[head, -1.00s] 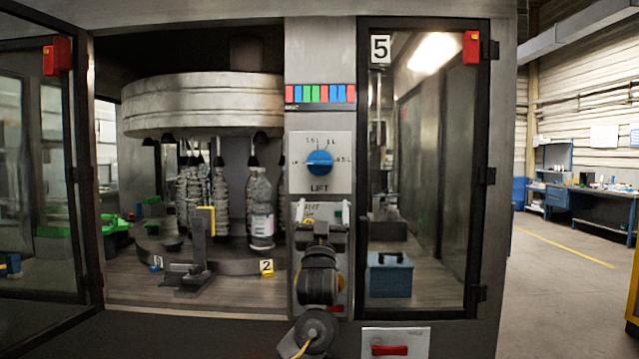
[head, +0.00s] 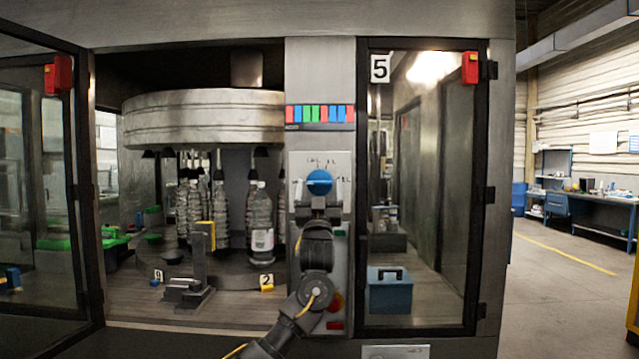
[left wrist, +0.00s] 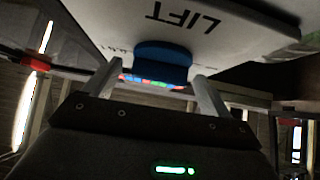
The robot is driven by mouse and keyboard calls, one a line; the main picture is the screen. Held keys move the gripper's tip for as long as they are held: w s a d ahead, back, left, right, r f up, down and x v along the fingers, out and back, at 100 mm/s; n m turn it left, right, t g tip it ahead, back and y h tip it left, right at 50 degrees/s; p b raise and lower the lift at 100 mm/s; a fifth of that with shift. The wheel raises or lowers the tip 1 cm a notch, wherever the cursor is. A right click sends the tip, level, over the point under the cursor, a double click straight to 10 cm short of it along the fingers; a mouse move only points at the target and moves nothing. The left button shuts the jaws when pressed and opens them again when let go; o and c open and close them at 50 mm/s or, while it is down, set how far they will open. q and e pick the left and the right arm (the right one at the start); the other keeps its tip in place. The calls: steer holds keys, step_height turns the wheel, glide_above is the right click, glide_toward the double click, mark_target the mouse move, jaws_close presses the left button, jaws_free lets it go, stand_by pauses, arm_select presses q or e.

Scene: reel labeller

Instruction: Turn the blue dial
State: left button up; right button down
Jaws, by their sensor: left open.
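The blue dial (head: 319,182) sits on a pale panel (head: 335,160) on the machine's middle column. My left gripper (head: 318,197) is just below the dial in the head view and hides the panel's lower part. In the left wrist view the blue dial (left wrist: 162,65) lies between the tips of the two open fingers of my left gripper (left wrist: 155,80), with the LIFT lettering (left wrist: 187,18) above it. I cannot tell whether the fingers touch the dial. My right gripper is not in view.
A row of coloured buttons (head: 319,113) is above the panel. A closed glass door (head: 425,200) is to the right. The open bay on the left holds hanging bottles (head: 260,215). An open door (head: 85,190) stands at far left.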

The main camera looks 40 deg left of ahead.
arm_select(q)
steer(key=shift+w+a+r, duration=0.15)
steer(key=shift+r, duration=0.05)
steer(key=c, duration=0.9)
